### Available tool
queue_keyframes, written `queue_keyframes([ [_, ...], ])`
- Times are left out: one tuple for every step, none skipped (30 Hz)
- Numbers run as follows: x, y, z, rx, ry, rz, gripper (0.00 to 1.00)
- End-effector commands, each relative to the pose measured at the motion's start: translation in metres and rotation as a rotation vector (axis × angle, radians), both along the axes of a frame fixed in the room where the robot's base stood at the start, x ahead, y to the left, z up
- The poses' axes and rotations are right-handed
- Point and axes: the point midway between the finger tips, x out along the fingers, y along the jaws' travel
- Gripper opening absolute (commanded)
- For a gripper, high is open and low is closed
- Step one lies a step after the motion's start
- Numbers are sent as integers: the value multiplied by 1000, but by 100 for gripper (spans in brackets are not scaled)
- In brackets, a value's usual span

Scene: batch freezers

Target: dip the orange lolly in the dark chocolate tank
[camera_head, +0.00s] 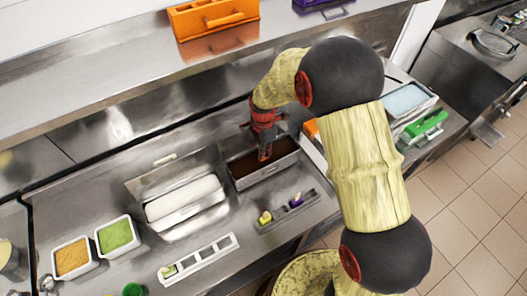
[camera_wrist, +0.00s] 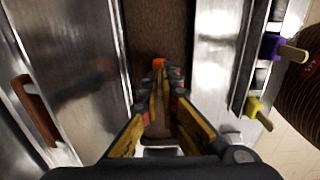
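The dark chocolate tank (camera_head: 275,176) is a steel trough filled with dark brown, in the middle of the counter in the head view. In the wrist view the brown surface (camera_wrist: 155,28) runs between steel walls. My gripper (camera_head: 264,153) points down over the tank. In the wrist view its fingers (camera_wrist: 160,78) close together on a narrow stick. The orange lolly (camera_wrist: 158,62) shows only as a small orange patch at the fingertips. Most of it is hidden by the fingers, and I cannot tell whether it touches the chocolate.
A steel rack with purple and yellow lollies (camera_head: 285,212) stands in front of the tank. A trough with white contents (camera_head: 185,198) lies left. A shelf (camera_head: 130,82) overhangs behind.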

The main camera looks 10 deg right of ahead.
Motion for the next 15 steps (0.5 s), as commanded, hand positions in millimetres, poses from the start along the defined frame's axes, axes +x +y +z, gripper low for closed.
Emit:
queue_keyframes([
  [0,0,0,0,0,0,0],
  [0,0,0,0,0,0,0],
  [0,0,0,0,0,0,0],
  [0,0,0,0,0,0,0],
  [0,0,0,0,0,0,0],
  [0,0,0,0,0,0,0],
  [0,0,0,0,0,0,0],
  [0,0,0,0,0,0,0],
  [0,0,0,0,0,0,0],
  [0,0,0,0,0,0,0],
  [0,0,0,0,0,0,0],
  [0,0,1,0,0,0,0],
  [0,0,1,0,0,0,0],
  [0,0,2,0,0,0,0],
  [0,0,4,0,-1,0,0],
])
